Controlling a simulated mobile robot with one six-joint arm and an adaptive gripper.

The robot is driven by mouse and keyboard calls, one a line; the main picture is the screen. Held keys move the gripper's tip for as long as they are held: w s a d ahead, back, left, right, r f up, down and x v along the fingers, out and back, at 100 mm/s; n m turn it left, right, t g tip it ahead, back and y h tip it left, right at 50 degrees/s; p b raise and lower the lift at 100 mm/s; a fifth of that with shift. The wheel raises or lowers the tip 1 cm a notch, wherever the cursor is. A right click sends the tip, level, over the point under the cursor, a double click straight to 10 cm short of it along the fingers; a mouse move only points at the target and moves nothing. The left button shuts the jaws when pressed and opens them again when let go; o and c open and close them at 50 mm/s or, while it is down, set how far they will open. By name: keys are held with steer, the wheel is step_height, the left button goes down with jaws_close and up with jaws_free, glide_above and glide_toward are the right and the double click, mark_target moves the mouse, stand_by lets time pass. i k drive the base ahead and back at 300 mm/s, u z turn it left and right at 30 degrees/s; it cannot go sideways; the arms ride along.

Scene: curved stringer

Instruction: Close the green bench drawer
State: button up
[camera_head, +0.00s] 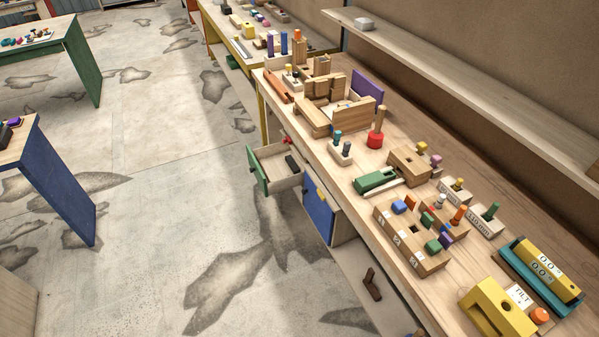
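The green bench drawer (258,170) stands pulled out from under the long wooden bench (322,160). Its green front faces left, over the floor, and its pale open box shows behind the front. A dark block (293,164) lies in the drawer, and a small red item (286,140) shows at its far side. A blue cabinet door (318,210) with a yellow handle is just right of and below the drawer. My gripper is not in view.
The bench top carries wooden blocks, a green clamp-like tool (377,180), a numbered wooden block (410,240) and yellow tools (497,305). A dark brown item (371,284) lies low beside the bench. A blue-sided table (60,190) stands at left. The stained floor before the drawer is clear.

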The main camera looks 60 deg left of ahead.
mark_target(273, 175)
steer(key=u, duration=2.6)
